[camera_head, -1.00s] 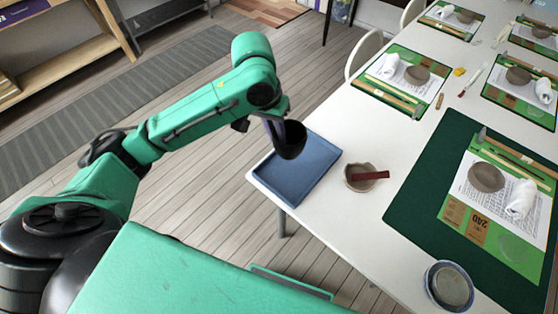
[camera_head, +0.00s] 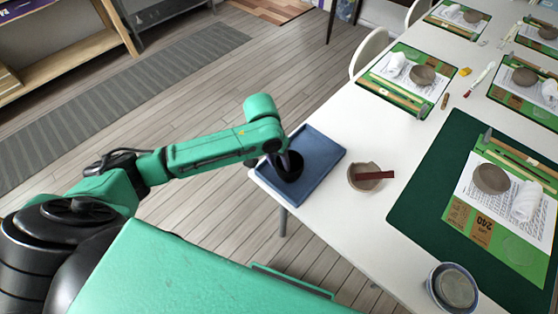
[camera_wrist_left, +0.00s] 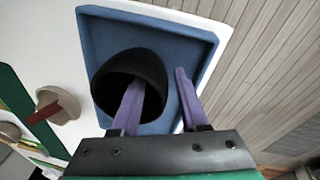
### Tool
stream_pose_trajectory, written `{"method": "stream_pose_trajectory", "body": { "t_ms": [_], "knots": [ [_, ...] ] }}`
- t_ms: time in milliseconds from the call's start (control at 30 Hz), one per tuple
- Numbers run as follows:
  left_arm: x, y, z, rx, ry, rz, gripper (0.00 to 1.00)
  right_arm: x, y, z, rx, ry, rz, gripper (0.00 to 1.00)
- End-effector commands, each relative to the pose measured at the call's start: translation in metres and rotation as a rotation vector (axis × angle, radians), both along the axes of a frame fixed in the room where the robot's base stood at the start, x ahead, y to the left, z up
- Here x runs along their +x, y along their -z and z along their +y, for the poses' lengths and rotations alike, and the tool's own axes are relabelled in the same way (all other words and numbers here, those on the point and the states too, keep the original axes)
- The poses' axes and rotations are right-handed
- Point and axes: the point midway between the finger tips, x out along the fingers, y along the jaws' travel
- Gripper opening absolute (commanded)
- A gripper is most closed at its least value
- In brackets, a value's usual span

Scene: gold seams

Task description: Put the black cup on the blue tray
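The black cup (camera_head: 290,168) is within the blue tray (camera_head: 322,155) in the head view, near the tray's left side, and looks to rest on its floor. In the left wrist view the cup (camera_wrist_left: 112,80) has its mouth towards the camera, inside the rim of the tray (camera_wrist_left: 205,50). My left gripper (camera_wrist_left: 158,76) has its purple fingers apart, one inside the cup's mouth and one outside its wall. A strip of tray shows between the outer finger and the cup. In the head view the fingers are mostly hidden by the wrist. My right gripper is not in view.
A clay bowl (camera_head: 362,180) with a dark red bar (camera_head: 375,175) stands right of the tray. A dark green mat (camera_head: 420,197) with paper and clay lies further right. A round dish (camera_head: 453,288) is near the front. The tray is at the table's left edge.

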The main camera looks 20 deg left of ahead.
Motion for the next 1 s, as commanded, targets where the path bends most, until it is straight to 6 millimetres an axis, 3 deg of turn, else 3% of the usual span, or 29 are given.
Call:
{"method": "stream_pose_trajectory", "body": {
  "t_ms": [367,467,800,1000],
  "knots": [
    [0.000,-0.006,0.001,-0.001,0.000,-0.002,0.48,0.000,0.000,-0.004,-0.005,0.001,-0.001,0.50],
    [-0.001,-0.024,0.003,-0.001,-0.001,-0.004,0.48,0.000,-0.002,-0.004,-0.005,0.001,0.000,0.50],
    [-0.008,-0.109,0.016,-0.001,0.000,-0.004,0.48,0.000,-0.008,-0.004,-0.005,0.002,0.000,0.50],
    [-0.011,-0.122,0.018,0.000,-0.001,0.001,0.48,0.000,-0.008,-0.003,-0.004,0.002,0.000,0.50]
  ]
}}
